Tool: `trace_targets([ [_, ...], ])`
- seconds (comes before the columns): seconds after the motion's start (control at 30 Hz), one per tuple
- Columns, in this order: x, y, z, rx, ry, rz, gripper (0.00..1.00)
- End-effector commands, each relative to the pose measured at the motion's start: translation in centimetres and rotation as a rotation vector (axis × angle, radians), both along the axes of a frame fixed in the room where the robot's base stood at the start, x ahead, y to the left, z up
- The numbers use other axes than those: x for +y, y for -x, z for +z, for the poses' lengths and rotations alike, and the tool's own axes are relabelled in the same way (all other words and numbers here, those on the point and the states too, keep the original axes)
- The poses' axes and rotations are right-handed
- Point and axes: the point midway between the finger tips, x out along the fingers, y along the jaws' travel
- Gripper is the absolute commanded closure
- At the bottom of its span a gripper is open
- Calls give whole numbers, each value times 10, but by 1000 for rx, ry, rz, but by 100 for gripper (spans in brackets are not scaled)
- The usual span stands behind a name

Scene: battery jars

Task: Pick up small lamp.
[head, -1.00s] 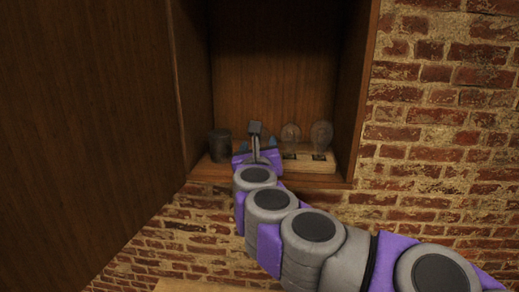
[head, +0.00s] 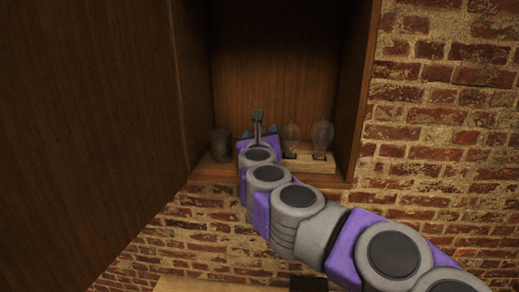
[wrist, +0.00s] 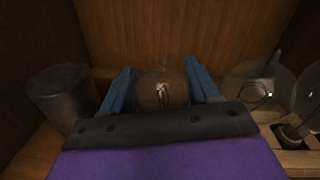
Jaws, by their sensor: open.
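A small clear glass lamp (wrist: 161,88) with a bright filament stands between the two blue fingers of my gripper (wrist: 162,90) in the wrist view. My gripper is open, with one finger to each side of the lamp. I cannot tell whether either finger touches the glass. In the head view my gripper (head: 260,132) reaches into the wooden cabinet, and my arm hides the small lamp there. The lamp's lower part is hidden behind the gripper's dark front edge in the wrist view.
A dark jar (head: 220,145) stands left of my gripper on the cabinet floor. Two larger glass bulbs (head: 291,136) and (head: 322,136) stand close on the right, by a pale wooden block (head: 308,164). Cabinet walls close in both sides; a large wooden door (head: 85,120) stands left.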

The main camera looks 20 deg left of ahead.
Motion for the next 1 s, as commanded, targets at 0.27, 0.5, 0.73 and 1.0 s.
trace_targets([
  [0.27,-1,0,0,0,-1,0,59],
  [0.5,0,0,-1,1,0,0,82],
  [0.73,0,0,-1,1,0,0,86],
  [1.0,0,0,11,1,0,-1,86],
])
